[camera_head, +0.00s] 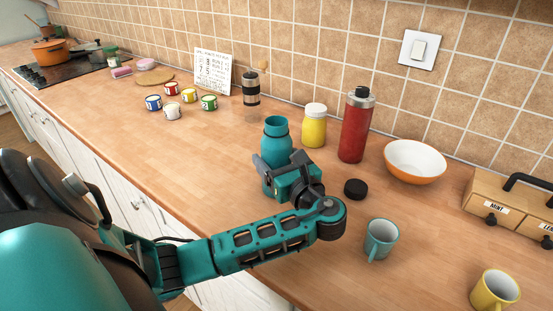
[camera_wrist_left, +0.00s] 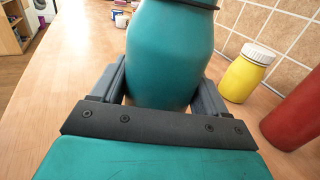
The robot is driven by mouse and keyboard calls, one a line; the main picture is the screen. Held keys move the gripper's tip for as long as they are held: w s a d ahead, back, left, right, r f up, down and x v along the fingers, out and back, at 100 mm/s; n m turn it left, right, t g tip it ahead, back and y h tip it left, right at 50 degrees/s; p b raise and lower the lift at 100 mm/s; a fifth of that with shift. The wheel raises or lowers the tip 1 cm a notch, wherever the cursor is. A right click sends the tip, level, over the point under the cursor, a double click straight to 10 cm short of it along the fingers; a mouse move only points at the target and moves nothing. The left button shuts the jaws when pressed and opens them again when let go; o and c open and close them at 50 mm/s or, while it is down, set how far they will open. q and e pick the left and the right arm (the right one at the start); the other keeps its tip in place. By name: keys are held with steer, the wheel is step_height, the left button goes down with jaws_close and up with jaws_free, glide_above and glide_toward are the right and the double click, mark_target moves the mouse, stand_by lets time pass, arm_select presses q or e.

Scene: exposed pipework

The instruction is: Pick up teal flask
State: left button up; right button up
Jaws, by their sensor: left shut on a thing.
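The teal flask (camera_head: 277,142) stands upright on the wooden counter in the head view, its lower part partly hidden by my left gripper (camera_head: 271,174). In the left wrist view the flask (camera_wrist_left: 168,58) fills the middle, between the two fingers of my left gripper (camera_wrist_left: 165,90). The gripper is shut on the flask's body, one finger on each side. The flask's base is hidden, so I cannot tell whether it touches the counter. A black lid (camera_head: 355,188) lies on the counter to the right. My right gripper is in neither view.
A yellow jar (camera_head: 314,128) and a red bottle (camera_head: 356,128) stand close by on the right. A teal mug (camera_head: 381,239), a yellow mug (camera_head: 494,290), an orange bowl (camera_head: 415,160) and a wooden drawer box (camera_head: 497,205) are farther right.

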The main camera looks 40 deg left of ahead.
arm_select(q)
steer(key=c, duration=0.6)
steer(key=shift+c, duration=0.2)
steer(key=shift+r, duration=0.1)
